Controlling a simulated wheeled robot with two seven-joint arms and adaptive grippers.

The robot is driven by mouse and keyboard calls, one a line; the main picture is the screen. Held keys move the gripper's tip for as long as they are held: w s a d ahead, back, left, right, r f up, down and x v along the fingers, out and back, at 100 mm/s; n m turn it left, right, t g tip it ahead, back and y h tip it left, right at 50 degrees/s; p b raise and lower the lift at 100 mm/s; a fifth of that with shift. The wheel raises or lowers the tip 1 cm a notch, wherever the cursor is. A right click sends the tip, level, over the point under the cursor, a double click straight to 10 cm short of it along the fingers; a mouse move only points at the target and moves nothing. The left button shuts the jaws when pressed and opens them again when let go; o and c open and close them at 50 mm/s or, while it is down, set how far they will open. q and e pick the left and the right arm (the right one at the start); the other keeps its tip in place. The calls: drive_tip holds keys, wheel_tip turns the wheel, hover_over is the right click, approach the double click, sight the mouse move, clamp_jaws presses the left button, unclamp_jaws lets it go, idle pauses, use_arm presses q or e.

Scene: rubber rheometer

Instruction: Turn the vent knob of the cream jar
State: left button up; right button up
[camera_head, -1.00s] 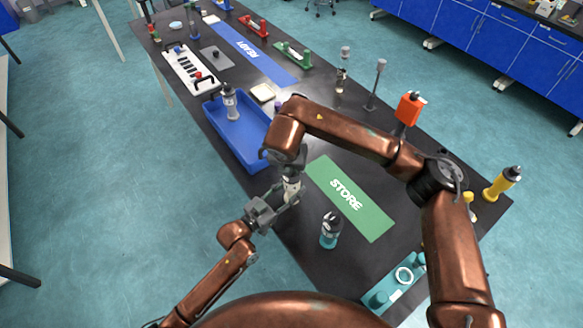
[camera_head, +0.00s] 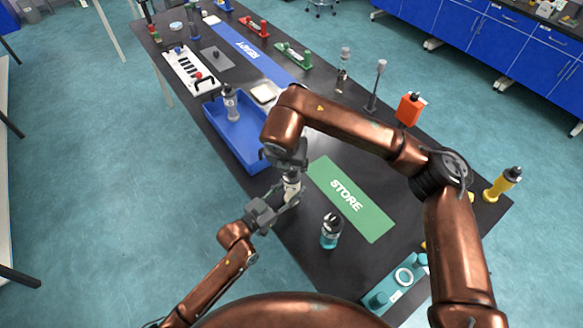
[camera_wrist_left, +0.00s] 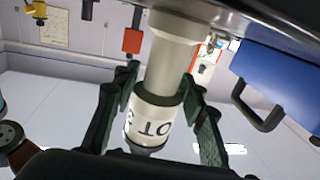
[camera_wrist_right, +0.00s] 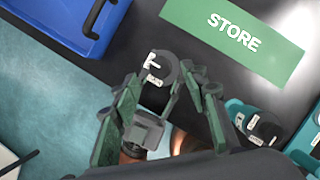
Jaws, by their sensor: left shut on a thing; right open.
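The cream jar (camera_head: 291,187) is held at the near-left table edge, with dark bands and a printed label. My left gripper (camera_head: 283,197) is shut on it from the side; the left wrist view shows the fingers on either side of the cream body (camera_wrist_left: 172,62). My right gripper (camera_head: 288,166) is directly above the jar, pointing down. In the right wrist view its fingers (camera_wrist_right: 165,82) are open, with the jar's dark top (camera_wrist_right: 160,70) between or just beyond the tips. Contact cannot be told. The vent knob is not clearly distinguishable.
The green STORE mat (camera_head: 322,173) lies right of the jar, with a teal jar (camera_head: 330,233) below it and a teal fixture (camera_head: 385,297) nearer me. A blue tray (camera_head: 243,152) with a bottle (camera_head: 230,103) is behind. An orange container (camera_head: 410,108) stands beyond my right arm.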

drive_tip(key=v, duration=0.7)
drive_tip(key=shift+r, duration=0.4)
drive_tip(key=shift+s, duration=0.1)
use_arm(q)
drive_tip(key=o, duration=1.3)
drive_tip(key=shift+o, duration=0.2)
